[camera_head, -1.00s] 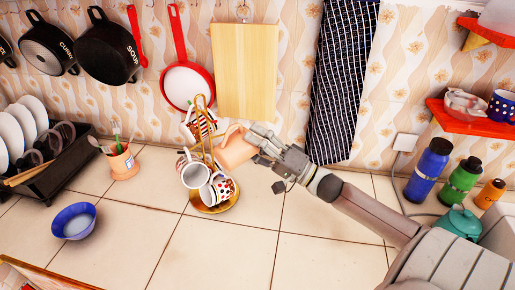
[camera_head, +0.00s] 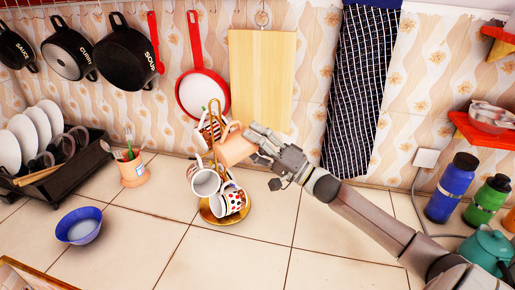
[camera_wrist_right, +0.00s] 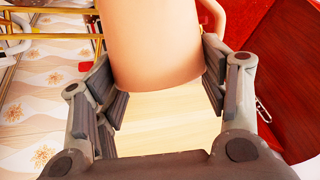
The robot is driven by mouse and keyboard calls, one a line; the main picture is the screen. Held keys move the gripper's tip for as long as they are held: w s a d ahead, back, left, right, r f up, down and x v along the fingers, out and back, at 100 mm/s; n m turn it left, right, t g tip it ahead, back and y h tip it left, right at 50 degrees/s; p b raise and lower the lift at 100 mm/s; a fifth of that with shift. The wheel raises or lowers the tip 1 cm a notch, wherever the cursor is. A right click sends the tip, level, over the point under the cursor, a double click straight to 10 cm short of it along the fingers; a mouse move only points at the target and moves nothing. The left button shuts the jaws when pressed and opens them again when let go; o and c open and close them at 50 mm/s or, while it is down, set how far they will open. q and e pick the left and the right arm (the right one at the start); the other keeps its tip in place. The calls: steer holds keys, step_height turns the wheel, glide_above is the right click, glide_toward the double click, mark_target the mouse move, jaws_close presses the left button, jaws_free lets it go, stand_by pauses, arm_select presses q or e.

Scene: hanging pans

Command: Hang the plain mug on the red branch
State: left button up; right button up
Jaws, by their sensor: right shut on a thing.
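The plain peach mug (camera_head: 233,150) is in my right gripper (camera_head: 256,146), which is shut on it from the right. It is held in the air at the upper part of the golden mug stand (camera_head: 222,217), overlapping its right side in the head view. I cannot tell whether it touches. In the right wrist view, the mug (camera_wrist_right: 150,45) sits between the fingers (camera_wrist_right: 160,80), with its handle (camera_wrist_right: 212,18) at upper right. Golden bars (camera_wrist_right: 45,37) show at upper left there. I cannot make out a red branch clearly. My left gripper is not in view.
A white mug (camera_head: 205,182), a dotted mug (camera_head: 233,202) and a striped mug (camera_head: 207,130) are on the stand. A cutting board (camera_head: 262,80) and red pan (camera_head: 203,94) hang behind. The front counter is clear.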

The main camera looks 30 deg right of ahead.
steer(key=shift+w+f, duration=0.1)
steer(key=shift+w, duration=0.25)
steer(key=shift+w+a+f, duration=0.1)
steer(key=shift+w+f, duration=0.15)
steer(key=shift+w, duration=0.3)
steer(key=shift+w+f, duration=0.25)
steer(key=shift+w, duration=0.25)
steer(key=o, duration=1.4)
steer(key=shift+f, duration=0.1)
steer(key=shift+v, duration=6.05)
